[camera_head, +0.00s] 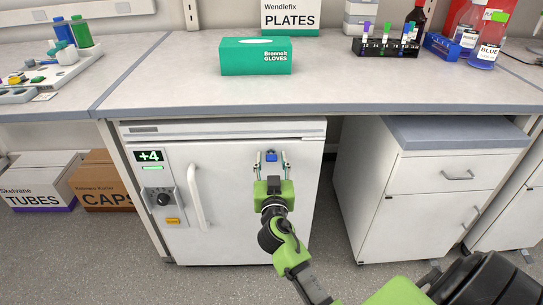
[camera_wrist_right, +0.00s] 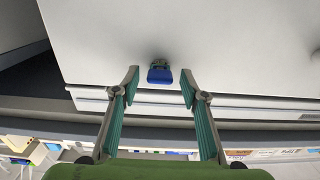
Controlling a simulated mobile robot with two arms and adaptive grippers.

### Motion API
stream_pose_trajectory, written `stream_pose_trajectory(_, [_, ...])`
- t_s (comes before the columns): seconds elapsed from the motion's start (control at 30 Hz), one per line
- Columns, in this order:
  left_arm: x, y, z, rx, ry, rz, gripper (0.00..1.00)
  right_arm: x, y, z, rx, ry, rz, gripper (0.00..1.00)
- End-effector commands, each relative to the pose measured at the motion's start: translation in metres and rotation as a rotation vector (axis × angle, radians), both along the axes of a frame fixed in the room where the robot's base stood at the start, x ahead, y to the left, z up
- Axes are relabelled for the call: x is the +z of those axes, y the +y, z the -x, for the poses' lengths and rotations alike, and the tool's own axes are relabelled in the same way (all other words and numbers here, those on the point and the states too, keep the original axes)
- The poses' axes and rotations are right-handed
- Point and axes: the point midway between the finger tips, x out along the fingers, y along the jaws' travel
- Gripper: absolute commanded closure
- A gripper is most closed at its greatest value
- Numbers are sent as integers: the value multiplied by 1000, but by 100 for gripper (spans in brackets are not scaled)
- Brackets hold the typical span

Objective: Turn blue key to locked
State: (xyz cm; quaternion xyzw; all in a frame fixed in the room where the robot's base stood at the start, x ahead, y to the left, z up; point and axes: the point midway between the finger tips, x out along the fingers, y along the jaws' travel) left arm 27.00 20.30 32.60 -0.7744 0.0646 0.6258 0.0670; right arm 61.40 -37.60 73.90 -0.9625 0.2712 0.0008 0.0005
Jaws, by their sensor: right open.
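The blue key (camera_head: 271,156) sticks out of the upper right part of the white fridge door (camera_head: 230,215), under the bench. The key also shows in the right wrist view (camera_wrist_right: 160,75), with its lock partly visible behind it. My right gripper (camera_head: 271,160) is open in front of the door. In the right wrist view its two fingers (camera_wrist_right: 160,82) stand on either side of the key, with a gap on both sides and no contact visible. The lock's markings cannot be read. My left gripper is not in view.
The fridge has a white vertical handle (camera_head: 199,197) and a panel with a black knob (camera_head: 163,199) and a +4 display (camera_head: 149,156). A drawer cabinet (camera_head: 440,190) stands to the right. The bench top (camera_head: 330,75) above holds a green glove box (camera_head: 256,57).

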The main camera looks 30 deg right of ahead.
Motion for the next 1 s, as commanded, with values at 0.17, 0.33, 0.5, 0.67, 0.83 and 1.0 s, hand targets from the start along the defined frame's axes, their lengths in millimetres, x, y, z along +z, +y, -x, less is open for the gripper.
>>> stream_pose_trajectory(0.17, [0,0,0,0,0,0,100,0,0,0,0,1,1,60])
stream_pose_trajectory(0.33, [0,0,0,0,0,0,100,0,0,0,0,1,1,98])
stream_pose_trajectory(0.5, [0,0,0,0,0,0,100,0,0,0,0,1,2,98])
stream_pose_trajectory(0.67, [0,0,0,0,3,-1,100,0,0,0,0,13,20,98])
stream_pose_trajectory(0.83, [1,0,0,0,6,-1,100,0,0,0,-1,48,81,98])
stream_pose_trajectory(1.0, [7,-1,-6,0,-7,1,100,0,0,-1,-2,112,186,98])
